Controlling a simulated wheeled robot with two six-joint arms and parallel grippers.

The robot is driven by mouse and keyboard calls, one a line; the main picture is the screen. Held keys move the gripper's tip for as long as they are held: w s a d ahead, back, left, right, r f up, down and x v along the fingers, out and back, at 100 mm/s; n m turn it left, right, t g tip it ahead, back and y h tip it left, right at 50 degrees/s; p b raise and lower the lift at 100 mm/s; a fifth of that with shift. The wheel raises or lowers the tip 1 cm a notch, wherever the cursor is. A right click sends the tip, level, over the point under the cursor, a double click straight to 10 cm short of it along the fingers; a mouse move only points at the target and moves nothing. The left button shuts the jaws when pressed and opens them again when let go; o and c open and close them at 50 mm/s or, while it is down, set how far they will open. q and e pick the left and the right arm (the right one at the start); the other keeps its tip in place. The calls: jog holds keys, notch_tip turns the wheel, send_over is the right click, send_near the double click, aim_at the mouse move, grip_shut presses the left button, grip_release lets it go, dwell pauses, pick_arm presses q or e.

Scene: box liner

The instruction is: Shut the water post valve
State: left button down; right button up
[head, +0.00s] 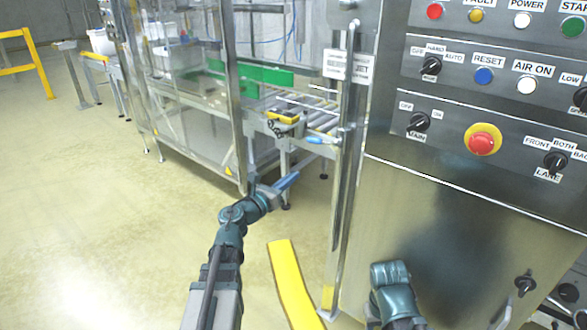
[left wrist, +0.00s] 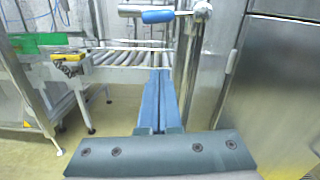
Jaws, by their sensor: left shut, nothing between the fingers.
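The water post (head: 343,190) is an upright steel pipe beside the control cabinet; it also shows in the left wrist view (left wrist: 187,75). Its valve handle (head: 321,139) is a blue-gripped lever that sticks out sideways to the left of the post. In the left wrist view the blue handle (left wrist: 157,16) lies about level near the top, across the post's line. My left gripper (head: 288,182) is shut and empty, below and left of the handle, apart from it. Its blue fingers (left wrist: 160,75) point toward the conveyor side. My right gripper is hidden or out of frame; only my right arm shows.
The control cabinet (head: 440,215) with knobs and a red stop button (head: 483,139) stands close on the right. A roller conveyor (head: 305,110) and a glazed machine frame stand behind. Open floor is on the left.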

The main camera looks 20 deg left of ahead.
aim_at(311, 142)
pick_arm(q)
jog(key=w+d+r+p, duration=0.2)
jog(key=w+r+p, duration=0.2)
jog(key=w, duration=0.4)
jog(key=shift+w+d+r, duration=0.15)
jog(key=shift+w+d, duration=0.1)
jog(key=shift+w, duration=0.05)
jog(key=shift+w+a+r+p, duration=0.1)
jog(key=shift+w+r+p, duration=0.05)
jog(key=shift+r+p, duration=0.45)
jog(key=shift+w+a+r+p, duration=0.1)
jog(key=shift+r+p, duration=0.4)
jog(key=shift+p, duration=0.15)
jog(key=shift+w+f, duration=0.1)
jog(key=shift+f, duration=0.05)
jog(key=shift+a, duration=0.1)
